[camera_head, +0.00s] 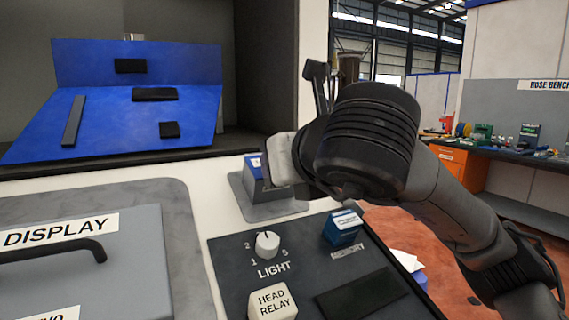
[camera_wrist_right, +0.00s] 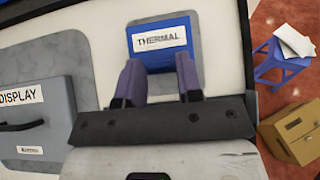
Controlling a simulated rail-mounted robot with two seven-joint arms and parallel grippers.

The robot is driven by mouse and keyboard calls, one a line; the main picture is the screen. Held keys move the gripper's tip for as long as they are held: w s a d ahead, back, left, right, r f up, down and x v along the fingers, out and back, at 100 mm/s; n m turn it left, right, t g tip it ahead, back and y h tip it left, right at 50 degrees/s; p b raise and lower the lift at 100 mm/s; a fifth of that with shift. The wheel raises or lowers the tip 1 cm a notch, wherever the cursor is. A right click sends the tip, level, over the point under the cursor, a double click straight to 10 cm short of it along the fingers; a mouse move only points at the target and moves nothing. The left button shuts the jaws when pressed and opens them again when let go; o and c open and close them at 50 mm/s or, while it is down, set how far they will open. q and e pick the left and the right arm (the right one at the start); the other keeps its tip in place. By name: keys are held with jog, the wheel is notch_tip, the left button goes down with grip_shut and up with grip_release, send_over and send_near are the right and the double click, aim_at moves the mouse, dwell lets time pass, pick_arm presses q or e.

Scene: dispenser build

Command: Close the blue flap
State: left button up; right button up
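A blue flap labelled THERMAL (camera_wrist_right: 161,38) sits on a grey plate and shows beyond my right fingers in the wrist view. In the head view a small part of this blue piece (camera_head: 252,163) shows, with my right gripper (camera_head: 283,163) covering its right side. My right gripper also shows in the wrist view (camera_wrist_right: 160,80), its two purple-grey fingers apart with nothing held between them. The fingertips overlap the flap's lower edge in the picture; I cannot tell whether they touch it. My left gripper is not in view.
A folded blue panel (camera_head: 205,80) with dark strips stands in the recess at left. A grey DISPLAY cover (camera_head: 80,265) with a black handle lies in front. A dark control panel (camera_head: 230,270) holds a LIGHT knob (camera_head: 267,244), a HEAD RELAY block (camera_head: 272,302) and a blue MEMORY block (camera_head: 343,228).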

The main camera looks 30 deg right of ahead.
jog(key=o, duration=0.3)
jog(key=p+v, duration=0.2)
jog(key=v, duration=1.1)
jog(key=shift+s+r, duration=0.2)
jog(key=shift+s, duration=0.15)
jog(key=shift+a, duration=0.1)
